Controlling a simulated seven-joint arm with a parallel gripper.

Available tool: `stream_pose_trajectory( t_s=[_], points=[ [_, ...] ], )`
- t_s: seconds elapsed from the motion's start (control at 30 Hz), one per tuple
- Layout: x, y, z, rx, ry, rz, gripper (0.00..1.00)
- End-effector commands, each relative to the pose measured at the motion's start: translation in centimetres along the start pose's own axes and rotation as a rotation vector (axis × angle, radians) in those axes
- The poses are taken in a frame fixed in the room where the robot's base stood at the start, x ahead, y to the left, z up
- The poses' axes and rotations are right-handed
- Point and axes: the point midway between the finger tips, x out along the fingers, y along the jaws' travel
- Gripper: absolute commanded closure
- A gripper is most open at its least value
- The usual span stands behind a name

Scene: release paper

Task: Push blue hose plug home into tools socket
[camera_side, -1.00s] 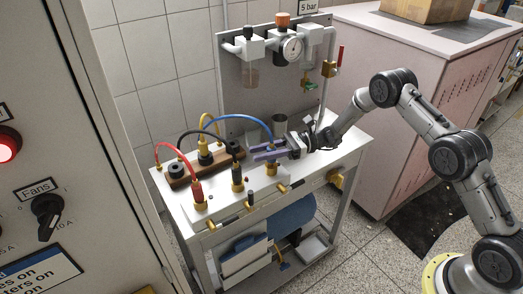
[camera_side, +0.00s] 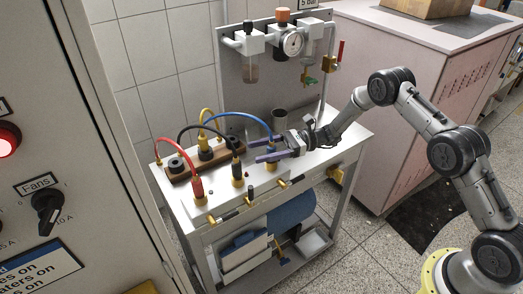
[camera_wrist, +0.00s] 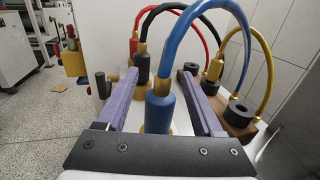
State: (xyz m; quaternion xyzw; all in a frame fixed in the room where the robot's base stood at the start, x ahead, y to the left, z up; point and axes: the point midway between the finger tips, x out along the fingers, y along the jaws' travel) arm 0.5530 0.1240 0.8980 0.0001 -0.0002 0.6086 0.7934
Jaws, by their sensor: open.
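The blue hose plug (camera_wrist: 158,112) stands roughly upright between my gripper's purple fingers in the wrist view, with a brass collar at its top. Its blue hose (camera_side: 243,113) arcs left to the back of the bench. My gripper (camera_side: 262,150) is open, with one finger on each side of the plug and visible gaps beside it. In the side view the fingers hide most of the plug. A brass socket (camera_side: 271,166) shows below the fingers. I cannot read a tools label or see how deep the plug sits.
A red plug (camera_side: 198,187) and a black plug (camera_side: 238,172) stand in sockets to the left. A wooden block (camera_side: 192,169) holds black-ringed holes and a yellow-hosed plug (camera_side: 204,143).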

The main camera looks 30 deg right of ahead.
Motion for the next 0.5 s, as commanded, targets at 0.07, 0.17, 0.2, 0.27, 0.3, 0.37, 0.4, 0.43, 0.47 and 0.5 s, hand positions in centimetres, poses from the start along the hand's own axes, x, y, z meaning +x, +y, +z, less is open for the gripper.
stream_pose_trajectory(
  t_s=[0.07,0.17,0.2,0.27,0.3,0.37,0.4,0.43,0.47,0.5],
  points=[
    [-0.2,0.0,0.0,0.001,0.000,-0.001,0.32],
    [-1.1,-0.1,0.0,0.000,0.000,-0.002,0.32],
    [-1.6,-0.1,0.0,0.000,0.000,-0.003,0.32],
    [-2.6,-0.1,0.0,0.001,-0.001,-0.004,0.32],
    [-3.4,-0.1,0.0,0.001,0.000,-0.004,0.32],
    [-4.7,-0.1,0.0,0.001,0.000,-0.005,0.32],
    [-5.6,-0.1,0.0,0.001,-0.001,-0.005,0.32],
    [-6.3,-0.1,0.0,0.000,-0.001,-0.005,0.32],
    [-7.0,-0.1,0.0,0.000,0.000,-0.005,0.32],
    [-7.9,-0.1,0.0,0.000,0.000,-0.006,0.32]
  ],
)
